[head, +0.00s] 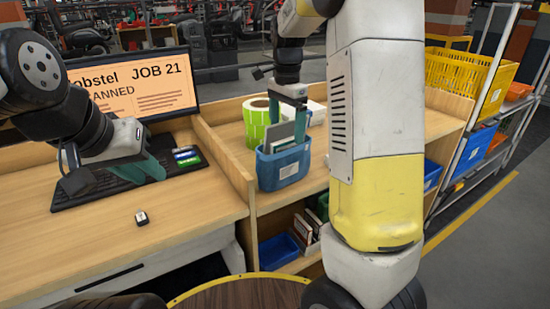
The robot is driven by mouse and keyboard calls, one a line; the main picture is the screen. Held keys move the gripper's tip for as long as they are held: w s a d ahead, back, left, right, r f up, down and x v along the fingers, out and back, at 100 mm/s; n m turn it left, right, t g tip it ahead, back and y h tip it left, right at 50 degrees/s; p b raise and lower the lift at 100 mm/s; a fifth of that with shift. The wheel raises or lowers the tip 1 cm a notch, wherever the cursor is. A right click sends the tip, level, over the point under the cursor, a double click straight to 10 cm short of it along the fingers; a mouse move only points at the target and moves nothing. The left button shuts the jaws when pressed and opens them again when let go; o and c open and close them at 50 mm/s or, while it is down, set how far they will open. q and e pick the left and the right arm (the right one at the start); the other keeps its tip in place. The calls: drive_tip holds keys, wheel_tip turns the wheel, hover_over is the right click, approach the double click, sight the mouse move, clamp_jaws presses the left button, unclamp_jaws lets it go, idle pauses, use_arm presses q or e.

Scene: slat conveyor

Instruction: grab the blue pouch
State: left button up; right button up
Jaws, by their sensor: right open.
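A blue container with a white label, which looks like the blue pouch (291,168), stands upright on the wooden bench right of the low divider.
A green-striped roll (257,124) stands behind the container. A monitor (140,84), keyboard (95,191), small colored packs (187,157) and a small dark-and-white object (141,218) are at left. A yellow crate (468,80) sits on the right rack. Bench wood before the left keyboard is mostly clear.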

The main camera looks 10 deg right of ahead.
sight(285, 140)
drive_tip(key=f, duration=0.5)
drive_tip(key=shift+w+a, duration=0.1)
drive_tip(key=shift+w, duration=0.2)
drive_tip(key=shift+r, duration=0.15)
drive_tip(key=c, duration=1.9)
